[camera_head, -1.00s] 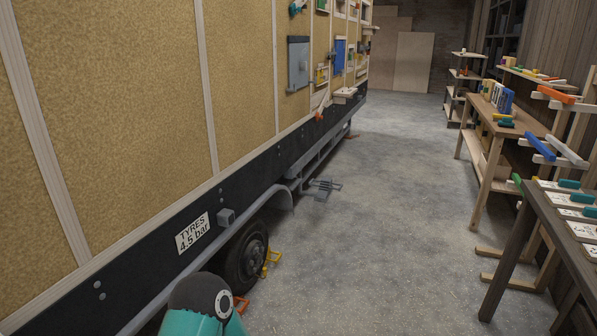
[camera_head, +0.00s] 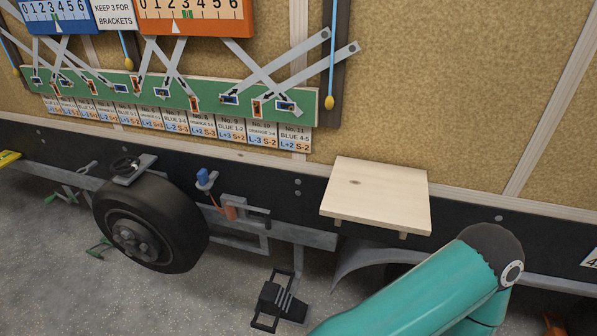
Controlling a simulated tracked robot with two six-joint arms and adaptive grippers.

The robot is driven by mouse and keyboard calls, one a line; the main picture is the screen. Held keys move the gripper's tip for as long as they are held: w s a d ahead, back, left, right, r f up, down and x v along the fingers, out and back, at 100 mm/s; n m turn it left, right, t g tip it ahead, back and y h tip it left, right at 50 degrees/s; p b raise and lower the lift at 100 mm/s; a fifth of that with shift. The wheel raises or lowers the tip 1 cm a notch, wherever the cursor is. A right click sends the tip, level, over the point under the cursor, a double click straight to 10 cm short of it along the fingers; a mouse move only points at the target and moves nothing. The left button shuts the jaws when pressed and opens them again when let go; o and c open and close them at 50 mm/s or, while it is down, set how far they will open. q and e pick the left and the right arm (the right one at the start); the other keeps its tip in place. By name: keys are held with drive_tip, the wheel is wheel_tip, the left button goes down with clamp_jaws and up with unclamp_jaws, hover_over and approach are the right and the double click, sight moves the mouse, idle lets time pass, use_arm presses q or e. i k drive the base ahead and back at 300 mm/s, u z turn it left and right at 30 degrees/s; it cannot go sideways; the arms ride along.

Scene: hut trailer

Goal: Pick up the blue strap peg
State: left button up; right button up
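Neither gripper is in view. Only a teal link of one of my arms shows at the bottom right, apart from the blue piece in the picture.
A pale wooden shelf (camera_head: 376,195) juts from the trailer side. A wheel (camera_head: 150,225) is at lower left. A black pedal-like step (camera_head: 279,300) is near the floor. A green board (camera_head: 170,97) with grey levers hangs above, beside a blue cord with a yellow end (camera_head: 330,100).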

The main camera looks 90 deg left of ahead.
sight(204, 182)
drive_tip(key=u, duration=0.15)
drive_tip(key=i, duration=0.25)
drive_tip(key=u, duration=2.4)
drive_tip(key=i, duration=0.2)
drive_tip(key=u, duration=1.4)
drive_tip(key=k, duration=0.35)
drive_tip(key=u, duration=0.6)
drive_tip(key=i, duration=1.15)
drive_tip(key=z, duration=0.3)
